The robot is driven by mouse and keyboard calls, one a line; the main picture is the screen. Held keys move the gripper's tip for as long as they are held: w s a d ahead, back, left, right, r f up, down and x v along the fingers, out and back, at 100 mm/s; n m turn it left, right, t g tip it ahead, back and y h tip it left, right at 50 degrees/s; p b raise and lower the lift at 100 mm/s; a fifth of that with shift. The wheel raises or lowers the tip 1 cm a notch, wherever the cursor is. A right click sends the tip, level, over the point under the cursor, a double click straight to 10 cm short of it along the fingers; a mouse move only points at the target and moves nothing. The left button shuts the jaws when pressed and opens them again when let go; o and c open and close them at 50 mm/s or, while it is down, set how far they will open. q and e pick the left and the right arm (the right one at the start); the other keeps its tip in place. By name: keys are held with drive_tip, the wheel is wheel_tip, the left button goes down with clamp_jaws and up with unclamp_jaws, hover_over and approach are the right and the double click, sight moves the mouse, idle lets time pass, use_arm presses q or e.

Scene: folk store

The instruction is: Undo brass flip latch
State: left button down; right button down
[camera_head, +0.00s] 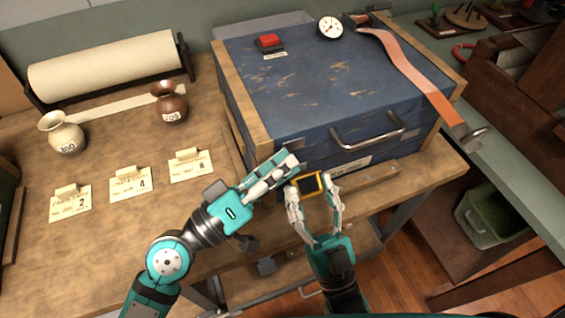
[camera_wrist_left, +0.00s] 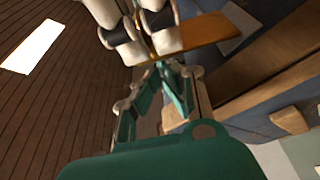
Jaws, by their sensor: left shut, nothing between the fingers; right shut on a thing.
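A worn blue chest (camera_head: 330,85) with wooden edges sits on the wooden bench, its lid shut. I cannot make out the brass latch; my left gripper covers part of the chest's front left side. My left gripper (camera_head: 287,165) is shut and empty, its fingertips close to that lower front edge. My right gripper (camera_head: 312,190) is lower and just right of it, shut on a small dark block with a yellow frame (camera_head: 320,183), held in front of the chest. The left wrist view shows the blue chest side (camera_wrist_left: 275,75) at right, tilted.
A metal handle (camera_head: 368,138) projects from the chest front. On the lid are a red button (camera_head: 269,40), a dial (camera_head: 330,28) and an orange strap (camera_head: 405,70). Number cards, a cream pot (camera_head: 62,136), a brown pot (camera_head: 170,105) and a paper roll (camera_head: 105,65) stand left.

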use_arm(q)
drive_tip(key=shift+s+d+f+m, duration=0.3)
drive_tip(key=shift+s+f, duration=0.25)
drive_tip(key=shift+f, duration=0.1)
use_arm(e)
drive_tip(key=shift+a+f, duration=0.1)
drive_tip(key=shift+a, duration=0.05)
drive_tip(key=c, duration=0.9)
unclamp_jaws()
drive_tip(key=shift+c, duration=0.2)
drive_tip(key=shift+o, duration=0.6)
drive_tip(key=shift+a, duration=0.15)
use_arm(q)
drive_tip(key=shift+a+r, duration=0.1)
drive_tip(key=shift+a, duration=0.15)
drive_tip(key=shift+r, duration=0.1)
use_arm(e)
drive_tip(key=shift+d, duration=0.2)
